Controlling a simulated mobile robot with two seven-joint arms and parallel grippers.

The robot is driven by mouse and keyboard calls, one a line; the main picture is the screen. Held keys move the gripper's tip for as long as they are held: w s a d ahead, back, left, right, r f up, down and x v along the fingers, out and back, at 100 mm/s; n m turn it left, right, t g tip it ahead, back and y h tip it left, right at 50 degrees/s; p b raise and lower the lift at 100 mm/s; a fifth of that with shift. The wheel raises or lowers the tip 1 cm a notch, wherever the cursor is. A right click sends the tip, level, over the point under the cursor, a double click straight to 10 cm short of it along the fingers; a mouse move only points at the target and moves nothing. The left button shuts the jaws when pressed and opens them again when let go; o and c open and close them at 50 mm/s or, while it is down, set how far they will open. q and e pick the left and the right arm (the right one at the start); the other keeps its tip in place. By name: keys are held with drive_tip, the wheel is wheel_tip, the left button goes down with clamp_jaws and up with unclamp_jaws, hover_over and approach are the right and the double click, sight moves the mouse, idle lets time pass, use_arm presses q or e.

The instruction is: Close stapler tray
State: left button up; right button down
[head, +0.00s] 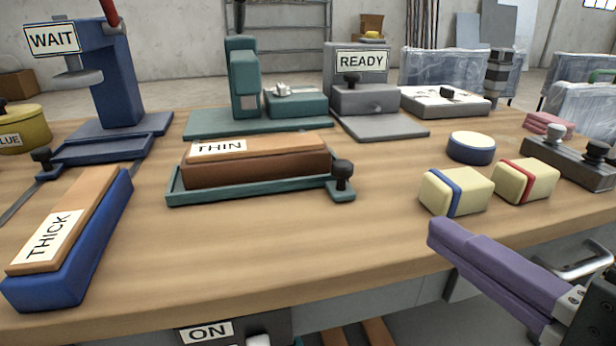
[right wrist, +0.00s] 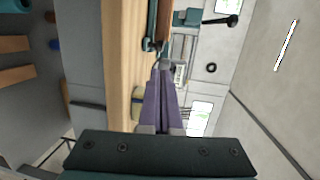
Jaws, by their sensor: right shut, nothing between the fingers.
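A teal stapler-like machine (head: 244,85) stands at the back middle of the table. In front of it, a teal tray (head: 255,194) with a black knob (head: 342,173) at its right end bears a brown block labelled THIN (head: 250,168). A blue machine with a WAIT sign (head: 108,75) stands at the left, with a blue tray (head: 110,150) and black knob before it. I cannot tell which tray is the stapler's. My right gripper (head: 436,236), with purple fingers, is shut and empty at the table's front right, apart from both trays; its fingers show in the right wrist view (right wrist: 165,75).
A blue block labelled THICK (head: 75,250) lies front left. Two cream blocks (head: 455,192) (head: 526,181) and a round blue-and-white tin (head: 471,148) sit near my right gripper. A grey READY machine (head: 365,100) stands at the back. The table's front middle is clear.

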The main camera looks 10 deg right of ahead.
sight(347, 172)
use_arm(q)
wheel_tip(347, 172, down, 3)
drive_tip(key=b, duration=0.3)
drive_tip(key=shift+a, duration=0.15)
use_arm(e)
drive_tip(key=x, duration=1.3)
drive_tip(key=shift+w+r, duration=0.1)
drive_tip(key=shift+w, duration=0.15)
